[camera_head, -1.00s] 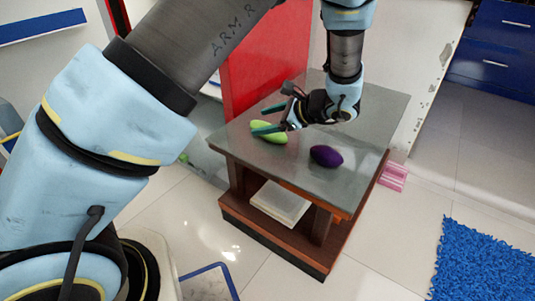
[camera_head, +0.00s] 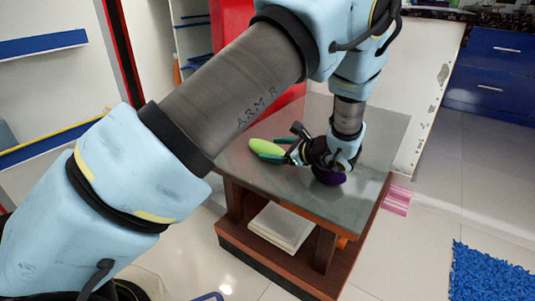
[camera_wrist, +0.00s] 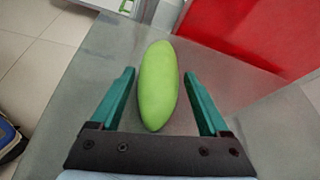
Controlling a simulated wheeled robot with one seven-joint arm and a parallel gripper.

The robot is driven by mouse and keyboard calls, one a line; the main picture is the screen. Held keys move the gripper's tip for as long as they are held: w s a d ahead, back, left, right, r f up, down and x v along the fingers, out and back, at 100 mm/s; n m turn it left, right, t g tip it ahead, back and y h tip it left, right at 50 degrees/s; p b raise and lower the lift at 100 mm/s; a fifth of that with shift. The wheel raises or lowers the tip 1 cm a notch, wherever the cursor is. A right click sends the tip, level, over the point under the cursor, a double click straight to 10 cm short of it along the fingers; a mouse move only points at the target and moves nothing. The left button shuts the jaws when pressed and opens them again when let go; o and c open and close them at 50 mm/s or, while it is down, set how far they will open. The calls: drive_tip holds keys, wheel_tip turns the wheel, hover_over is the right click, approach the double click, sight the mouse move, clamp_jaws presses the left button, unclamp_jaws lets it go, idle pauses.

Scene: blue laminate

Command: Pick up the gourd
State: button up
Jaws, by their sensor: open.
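The green gourd (camera_head: 265,147) lies on the grey tabletop near its left edge in the head view. In the wrist view the gourd (camera_wrist: 158,88) is long and smooth, and it lies lengthwise between the two teal fingers. My gripper (camera_head: 278,148) is open and low over the table, with its fingertips by the gourd. In the wrist view my gripper (camera_wrist: 159,72) has a visible gap between each finger and the gourd. The gourd's far end extends beyond the fingertips.
The small table (camera_head: 362,205) has a lower shelf with a pale box (camera_head: 281,226). A red panel (camera_wrist: 250,35) stands behind the table. A blue rug (camera_head: 492,272) lies at right.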

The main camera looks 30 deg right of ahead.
sight(266, 149)
drive_tip(key=b+x, duration=0.1)
drive_tip(key=x, duration=0.2)
drive_tip(key=shift+w+a+f, duration=0.1)
drive_tip(key=shift+a+f, duration=0.05)
drive_tip(key=shift+f, duration=0.05)
clamp_jaws()
idle(0.4)
